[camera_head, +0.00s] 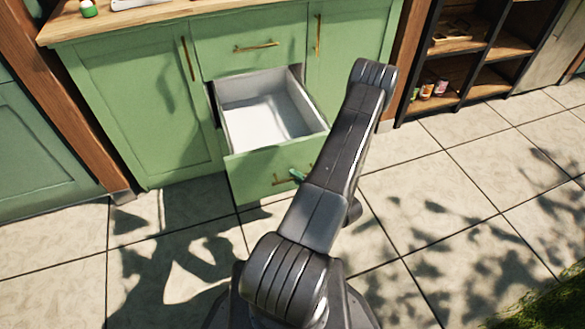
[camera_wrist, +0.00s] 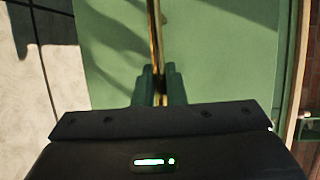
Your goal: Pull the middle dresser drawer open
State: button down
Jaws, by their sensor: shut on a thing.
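The green dresser's middle drawer (camera_head: 250,172) stands well out from the cabinet below a shut top drawer (camera_head: 225,55). Its white inside is empty. My gripper (camera_head: 298,175) is at the drawer front, mostly hidden behind my arm in the head view. In the wrist view my gripper's green fingers (camera_wrist: 159,84) are closed around the brass handle bar (camera_wrist: 154,35), in front of the green drawer face (camera_wrist: 215,65). In the head view only part of the handle shows beside the fingers. What lies below the drawer is hidden.
Shut cupboard doors (camera_head: 140,115) flank the drawers. A wooden countertop (camera_head: 130,18) runs above, with a small green-and-white item (camera_head: 88,9) on it. Open dark shelves (camera_head: 470,70) stand at right. The tiled floor (camera_head: 440,190) is clear.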

jog(key=shift+s+d, duration=0.2)
jog(key=shift+s, duration=0.35)
jog(key=shift+s+d, duration=0.2)
jog(key=shift+s, duration=0.35)
jog(key=c, duration=1.5)
grip_release()
jog(key=p+v, duration=0.2)
jog(key=v, duration=1.1)
jog(key=shift+s+d, duration=0.25)
jog(key=shift+s, duration=0.05)
jog(key=b+x, duration=0.1)
jog(key=x, duration=1.1)
jog(key=shift+w+a+b, duration=0.2)
jog(key=shift+w+b, duration=0.05)
jog(key=shift+b, duration=0.15)
